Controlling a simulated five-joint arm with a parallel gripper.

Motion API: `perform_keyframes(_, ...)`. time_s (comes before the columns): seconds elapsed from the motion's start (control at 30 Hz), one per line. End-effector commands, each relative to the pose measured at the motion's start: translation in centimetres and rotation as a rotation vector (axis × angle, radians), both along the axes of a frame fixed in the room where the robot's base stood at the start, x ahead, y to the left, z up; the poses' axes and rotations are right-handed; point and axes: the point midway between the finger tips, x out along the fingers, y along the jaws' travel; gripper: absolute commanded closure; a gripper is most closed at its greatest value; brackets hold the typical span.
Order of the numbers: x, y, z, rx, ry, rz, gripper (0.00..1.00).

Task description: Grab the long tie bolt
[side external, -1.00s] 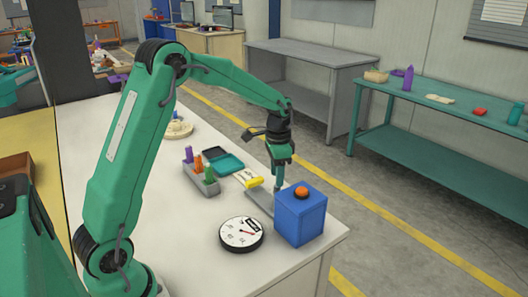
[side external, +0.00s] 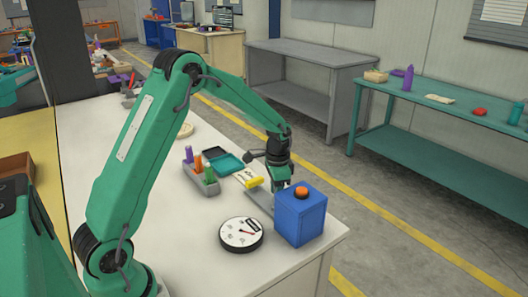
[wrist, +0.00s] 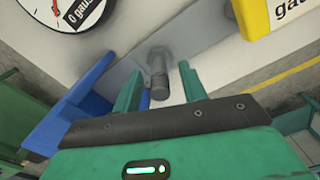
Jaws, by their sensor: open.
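The tie bolt (wrist: 158,78) is a dark grey cylinder with a wider end, at the grey metal strip (wrist: 120,72) in the wrist view. My gripper (wrist: 161,72) is open, with one green finger on each side of the bolt and gaps showing. I cannot tell whether the bolt stands or lies. In the side view my gripper (side external: 281,180) is low over the grey strip (side external: 262,199), behind the blue box, which partly hides the fingers. The bolt cannot be made out there.
The blue box (side external: 301,218) with an orange button stands close beside my gripper. A round dial gauge (side external: 241,234), a yellow-edged card (side external: 248,177), a grey holder (side external: 206,187) with coloured pieces and a teal tray (side external: 228,163) are nearby. The white bench's front is clear.

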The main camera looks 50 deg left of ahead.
Motion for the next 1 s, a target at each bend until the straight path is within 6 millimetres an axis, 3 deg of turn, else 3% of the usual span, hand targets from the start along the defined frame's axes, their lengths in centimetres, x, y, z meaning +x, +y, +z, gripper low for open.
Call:
perform_keyframes(0.5,-0.01,0.00,-0.13,0.000,0.000,0.000,0.58)
perform_keyframes(0.7,-0.01,0.00,-0.12,0.000,0.000,0.000,0.97)
perform_keyframes(0.73,-0.01,0.00,-0.12,0.000,0.000,0.000,1.00)
perform_keyframes(1.0,0.03,0.01,-0.05,0.001,-0.001,0.000,1.00)
